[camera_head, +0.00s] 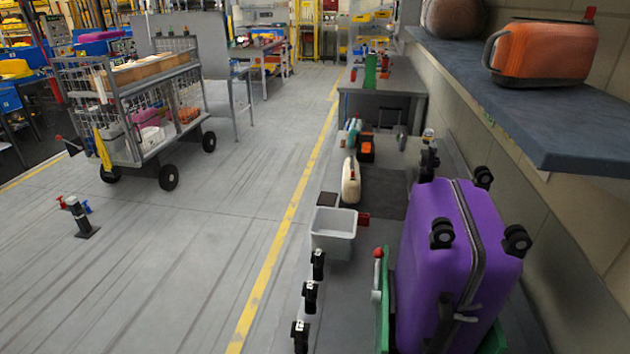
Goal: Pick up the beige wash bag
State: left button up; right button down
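A beige bag (350,182), which looks like the wash bag, stands upright on the grey conveyor surface in the middle of the head view. It is a small, rounded shape beyond a light grey tray (334,241). A dark mat (385,200) lies to its right. Small orange and teal items are just behind it. Neither of my grippers shows in the head view.
A large purple suitcase (455,265) stands in the right foreground. A dark shelf (560,125) overhangs on the right with an orange bag (545,52). A wire cart (140,100) stands on the left. The floor left of the yellow line (275,260) is mostly clear.

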aim_at(350, 189)
jog(key=i+j+u, duration=0.1)
jog(key=j, duration=0.25)
jog(key=j+u, duration=0.1)
jog(key=j, duration=0.25)
jog(key=i+j+u, duration=0.15)
jog(key=i+j, duration=0.2)
jog(key=j, duration=0.15)
jog(key=i+j+u, duration=0.1)
jog(key=i+j, duration=0.45)
jog(key=i, duration=0.25)
jog(key=i+j+z, duration=0.1)
jog(key=i, duration=0.4)
jog(key=i+j, duration=0.35)
jog(key=i+z, duration=0.75)
jog(key=z, duration=0.2)
jog(key=i+j+z, duration=0.2)
jog(key=i+z, duration=0.25)
jog(key=i+j+z, duration=0.1)
jog(key=z, duration=0.35)
jog(key=i+j+z, duration=0.25)
jog(key=z, duration=0.2)
jog(key=i+j+z, duration=0.2)
jog(key=z, duration=0.25)
